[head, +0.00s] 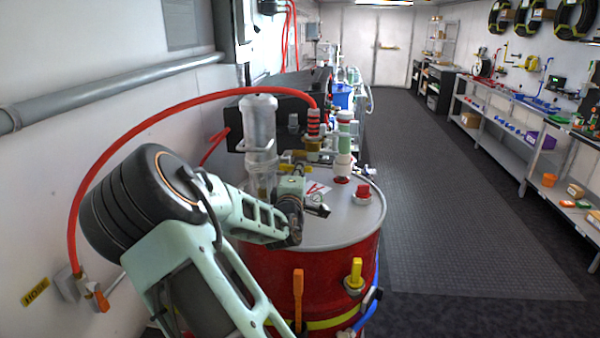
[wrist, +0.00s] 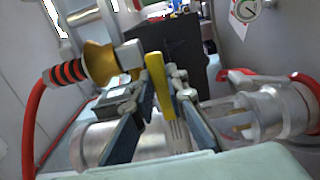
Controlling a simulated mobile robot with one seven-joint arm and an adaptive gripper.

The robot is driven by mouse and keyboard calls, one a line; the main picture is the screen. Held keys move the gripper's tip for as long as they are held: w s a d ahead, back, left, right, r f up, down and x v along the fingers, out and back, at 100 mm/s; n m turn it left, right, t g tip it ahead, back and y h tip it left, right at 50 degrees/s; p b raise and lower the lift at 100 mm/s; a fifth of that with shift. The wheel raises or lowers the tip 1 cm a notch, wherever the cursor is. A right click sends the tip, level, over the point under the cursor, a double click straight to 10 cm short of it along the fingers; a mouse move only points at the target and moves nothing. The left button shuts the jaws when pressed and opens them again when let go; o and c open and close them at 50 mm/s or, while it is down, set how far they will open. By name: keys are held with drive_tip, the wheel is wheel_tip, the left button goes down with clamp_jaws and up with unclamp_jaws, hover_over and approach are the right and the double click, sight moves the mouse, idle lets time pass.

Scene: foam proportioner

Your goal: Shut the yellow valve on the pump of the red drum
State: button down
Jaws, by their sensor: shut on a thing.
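The red drum (head: 265,268) has a grey lid with a pump on it, made up of clear cylinders (head: 260,135) and fittings. The yellow valve handle (wrist: 158,85) stands up between the two fingers of my gripper (wrist: 157,76) in the wrist view, and the fingertips are closed on it. In the head view my gripper (head: 298,172) is over the drum lid beside the pump, and only a small yellow part of the valve shows behind it. The valve's body is mostly hidden by the fingers.
A red hose (head: 150,122) arcs from the pump to the left wall. A red-capped fitting (head: 362,193) sits on the lid's right side. An orange handle (head: 298,295) and another yellow handle (head: 355,272) are at the drum's front. The floor to the right is clear.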

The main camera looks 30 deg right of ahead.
idle(0.4)
drive_tip(key=c, duration=2.2)
unclamp_jaws()
drive_tip(key=v, duration=1.2)
